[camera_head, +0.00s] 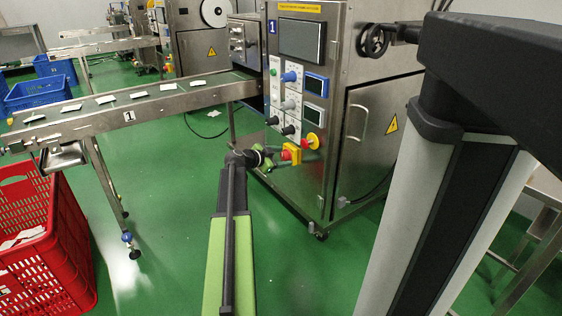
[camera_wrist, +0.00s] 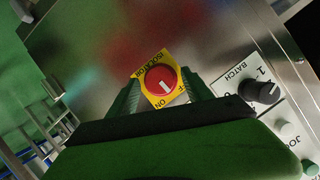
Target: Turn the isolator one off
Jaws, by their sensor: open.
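The isolator is a red round knob on a yellow plate. In the wrist view the isolator (camera_wrist: 157,76) is upside down, with "ISOLATOR" and "ON" readable and the off label partly hidden. A short white mark on the knob sits on its lower right side in that view, near the labels. In the head view the isolator (camera_head: 291,153) is low on the front of machine 1. My gripper (camera_wrist: 162,88) is open, with a green finger on each side of the isolator. It also shows in the head view (camera_head: 284,159). I cannot tell whether the fingers touch the knob.
A black batch knob (camera_wrist: 260,91) is right of the isolator in the wrist view. Another red and yellow control (camera_head: 312,142) is close by on the panel. A conveyor (camera_head: 120,112) with white packets runs left from the machine. A red crate (camera_head: 62,235) stands at left.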

